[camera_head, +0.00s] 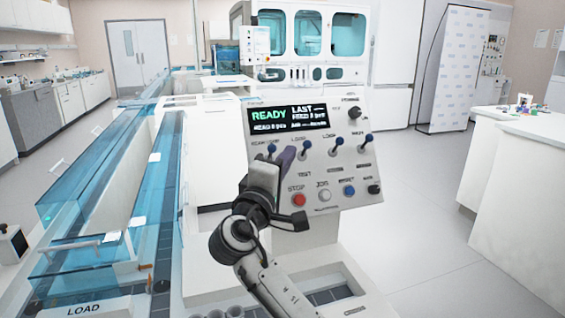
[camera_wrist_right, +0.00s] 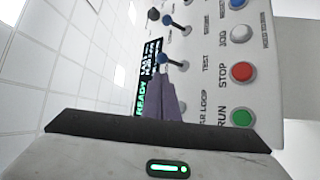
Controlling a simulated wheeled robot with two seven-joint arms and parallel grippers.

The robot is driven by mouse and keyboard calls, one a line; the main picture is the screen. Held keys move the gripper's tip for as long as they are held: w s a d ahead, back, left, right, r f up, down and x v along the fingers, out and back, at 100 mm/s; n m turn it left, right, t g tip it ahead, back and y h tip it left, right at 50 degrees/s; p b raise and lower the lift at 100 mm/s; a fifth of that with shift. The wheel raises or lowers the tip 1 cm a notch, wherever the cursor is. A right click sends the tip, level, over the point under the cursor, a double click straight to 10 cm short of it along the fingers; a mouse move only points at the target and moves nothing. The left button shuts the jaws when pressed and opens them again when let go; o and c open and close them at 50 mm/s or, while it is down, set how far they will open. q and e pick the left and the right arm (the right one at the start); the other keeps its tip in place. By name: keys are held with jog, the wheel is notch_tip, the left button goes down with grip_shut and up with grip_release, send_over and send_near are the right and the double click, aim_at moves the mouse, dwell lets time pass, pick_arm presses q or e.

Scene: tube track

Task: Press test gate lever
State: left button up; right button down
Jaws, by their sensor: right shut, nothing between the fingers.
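The control panel (camera_head: 340,165) has a row of levers with blue knobs. The second lever from the left (camera_head: 306,145), above the TEST label, stands beside my right gripper (camera_head: 286,158). It also shows in the right wrist view (camera_wrist_right: 163,58), just beyond the fingertips. My right gripper, in the wrist view (camera_wrist_right: 164,88), is shut and empty, its grey-purple fingers close in front of the panel. It lies between the leftmost lever (camera_head: 271,149) and the TEST lever. I cannot tell whether the fingertips touch either lever. My left gripper is not in view.
Below the levers are a red STOP button (camera_head: 299,199), a white JOG button (camera_head: 324,195) and a blue button (camera_head: 349,190). A green RUN button (camera_wrist_right: 242,116) shows in the wrist view. A blue transparent track (camera_head: 110,180) runs along the left. Open floor lies right.

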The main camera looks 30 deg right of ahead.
aim_at(305, 149)
jog(key=x, duration=0.5)
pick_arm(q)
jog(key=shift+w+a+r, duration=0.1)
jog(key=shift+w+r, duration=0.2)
